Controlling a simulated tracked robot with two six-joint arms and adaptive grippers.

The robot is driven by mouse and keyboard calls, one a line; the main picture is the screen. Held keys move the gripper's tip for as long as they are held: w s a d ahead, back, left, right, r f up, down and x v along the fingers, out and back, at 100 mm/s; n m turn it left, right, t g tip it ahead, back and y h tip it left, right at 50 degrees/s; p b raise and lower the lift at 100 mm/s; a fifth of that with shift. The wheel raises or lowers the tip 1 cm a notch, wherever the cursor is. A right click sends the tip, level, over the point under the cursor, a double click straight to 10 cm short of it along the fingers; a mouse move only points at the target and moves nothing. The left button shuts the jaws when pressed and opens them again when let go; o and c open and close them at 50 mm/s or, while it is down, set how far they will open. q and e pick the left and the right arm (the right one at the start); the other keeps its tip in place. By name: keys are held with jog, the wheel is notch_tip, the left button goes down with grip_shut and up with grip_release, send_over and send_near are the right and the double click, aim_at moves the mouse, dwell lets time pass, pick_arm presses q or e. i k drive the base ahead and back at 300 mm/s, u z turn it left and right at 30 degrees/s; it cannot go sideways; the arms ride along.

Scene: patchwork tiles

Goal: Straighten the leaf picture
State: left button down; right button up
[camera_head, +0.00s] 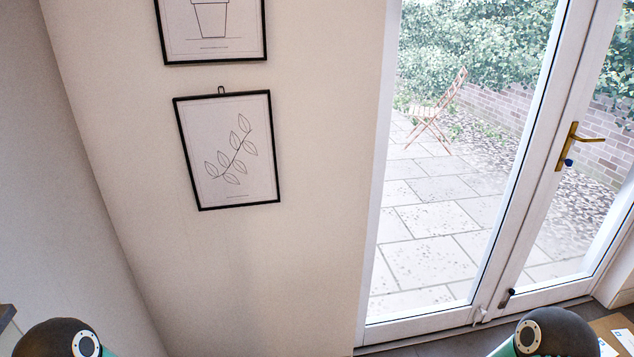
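The leaf picture (210,135) hangs on the pale wall, left of centre in the head view. It is a white sheet with a line-drawn leafy sprig in a thin black frame, with a small hanger loop at its top edge. It looks slightly tilted compared with the picture above, its right side a little higher than its left. Nothing touches it. Neither gripper is in view; only dark, rounded parts of my two arms show at the bottom left and bottom right corners.
A black-framed pot picture (240,35) hangs just above the leaf picture. A white-framed glass door (510,200) with a brass handle (573,147) stands to the right. A cardboard-coloured item (612,330) is at the bottom right. The wall below the leaf picture is bare.

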aim_at(228, 140)
jog(key=z, duration=0.25)
jog(key=i, duration=0.65)
jog(key=z, duration=0.75)
jog(key=i, duration=0.35)
jog(key=u, duration=0.3)
jog(key=k, duration=0.35)
jog(key=z, duration=0.05)
